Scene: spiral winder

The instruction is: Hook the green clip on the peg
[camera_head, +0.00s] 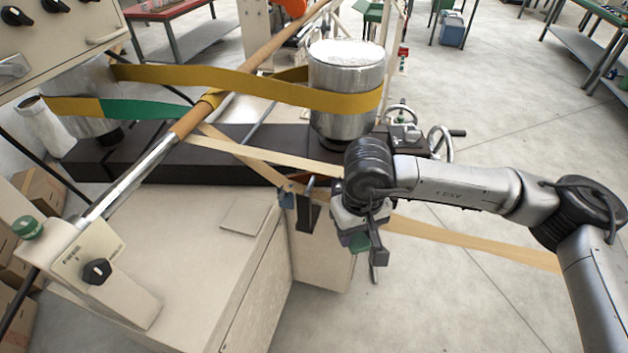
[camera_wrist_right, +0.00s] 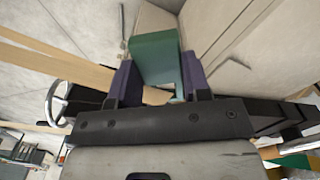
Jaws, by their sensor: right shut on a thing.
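The green clip (camera_wrist_right: 155,57) sits between the two dark fingers of my right gripper (camera_wrist_right: 158,82) in the wrist view. In the wrist view a thin rod (camera_wrist_right: 235,62) stands out near the cabinet face, apart from the clip. My left gripper is not in view.
A tan strip (camera_head: 470,244) runs past the gripper; its other part (camera_wrist_right: 50,68) passes by the clip. The beige cabinet (camera_head: 185,265) is left of the gripper. A metal drum (camera_head: 345,90) with yellow belt (camera_head: 225,80) and handwheels (camera_head: 440,140) stand behind. Open floor lies right.

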